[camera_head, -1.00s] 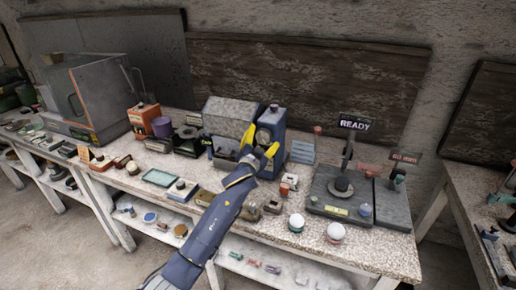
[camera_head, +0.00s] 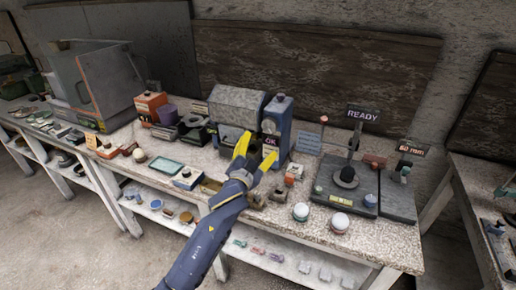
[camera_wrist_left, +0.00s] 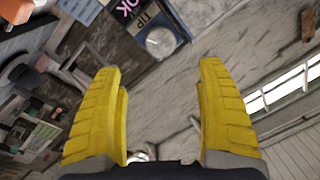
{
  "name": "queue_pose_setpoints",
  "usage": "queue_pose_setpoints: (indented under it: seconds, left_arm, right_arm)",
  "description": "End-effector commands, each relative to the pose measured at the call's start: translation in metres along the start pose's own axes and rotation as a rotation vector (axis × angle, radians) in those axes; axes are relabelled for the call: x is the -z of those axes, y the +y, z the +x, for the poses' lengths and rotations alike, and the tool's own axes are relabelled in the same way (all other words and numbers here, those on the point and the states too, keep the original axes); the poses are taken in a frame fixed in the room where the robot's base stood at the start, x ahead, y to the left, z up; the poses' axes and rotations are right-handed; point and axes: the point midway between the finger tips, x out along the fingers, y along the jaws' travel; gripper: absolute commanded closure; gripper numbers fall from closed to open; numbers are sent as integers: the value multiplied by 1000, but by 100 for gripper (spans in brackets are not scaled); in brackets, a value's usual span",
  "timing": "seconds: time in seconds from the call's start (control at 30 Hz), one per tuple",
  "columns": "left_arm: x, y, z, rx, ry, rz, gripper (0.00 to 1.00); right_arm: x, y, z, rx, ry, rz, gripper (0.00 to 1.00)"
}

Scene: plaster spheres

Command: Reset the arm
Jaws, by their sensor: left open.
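My left gripper (camera_head: 256,151) is open and empty, its yellow fingers spread in front of the blue machine (camera_head: 280,118). The machine shows an "OK" sign. In the left wrist view the two yellow fingers of the gripper (camera_wrist_left: 160,68) stand wide apart with nothing between them; part of the machine (camera_wrist_left: 180,15), with "OK" and "TIP" labels and a round knob, lies beyond them. My left forearm comes up from the bottom of the head view. My right gripper is not seen.
A speckled bench (camera_head: 385,245) runs across. Two pale balls, one (camera_head: 301,211) left of the other (camera_head: 339,222), sit near its front edge. A grey device (camera_head: 345,190) with a "READY" sign stands to the right. A grey cabinet (camera_head: 100,85) stands at left.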

Motion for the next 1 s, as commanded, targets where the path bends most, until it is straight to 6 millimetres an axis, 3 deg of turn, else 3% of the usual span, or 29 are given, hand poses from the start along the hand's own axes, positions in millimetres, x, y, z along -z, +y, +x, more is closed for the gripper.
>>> queue_pose_setpoints:
  seconds: [0.37, 0.53, 0.77, 1.0]
  left_arm:
    - [-3, 1, -3, 0, -8, -1, 26]
    - [-38, 7, -28, -2, -91, -3, 26]
    - [-128, 20, -112, -10, -333, 10, 26]
    - [-210, 26, -226, -36, -610, 49, 26]
  right_arm:
    - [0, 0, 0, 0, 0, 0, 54]
    - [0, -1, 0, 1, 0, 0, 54]
    - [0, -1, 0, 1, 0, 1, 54]
    - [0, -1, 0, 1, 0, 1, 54]
